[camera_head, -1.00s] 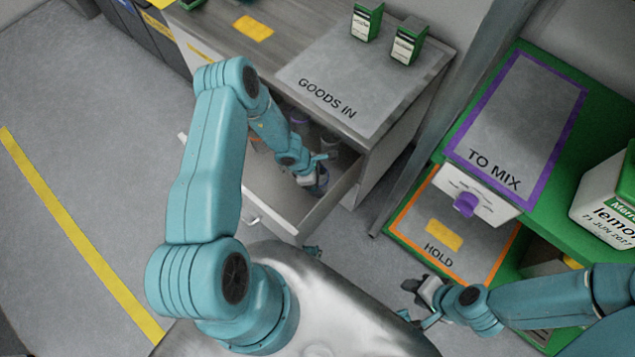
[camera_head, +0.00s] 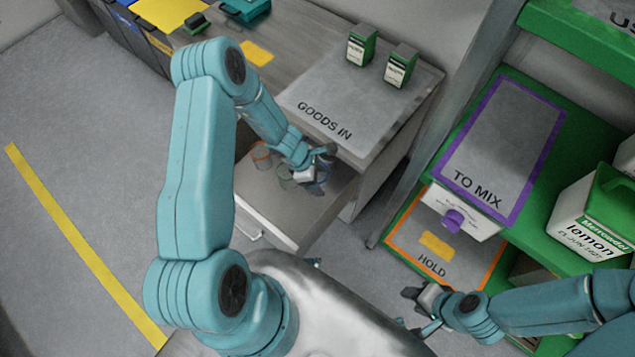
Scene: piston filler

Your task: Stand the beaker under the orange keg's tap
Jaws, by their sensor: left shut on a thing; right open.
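My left gripper (camera_head: 318,170) is shut on a small clear vessel (camera_head: 316,187), probably the beaker, over the open drawer (camera_head: 285,228). The fingers and wrist hide much of it, and I cannot tell whether it clears the drawer floor. My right gripper (camera_head: 424,312) is open and empty, low in front of the green shelf unit. I see no orange keg or its tap.
The GOODS IN top (camera_head: 355,100) holds two green-and-white cartons (camera_head: 361,45). The TO MIX shelf (camera_head: 505,150) is bare; a white front with a purple knob (camera_head: 453,219) hangs below it. The HOLD area (camera_head: 425,262) has a yellow patch. A lemon jug (camera_head: 585,220) stands at right.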

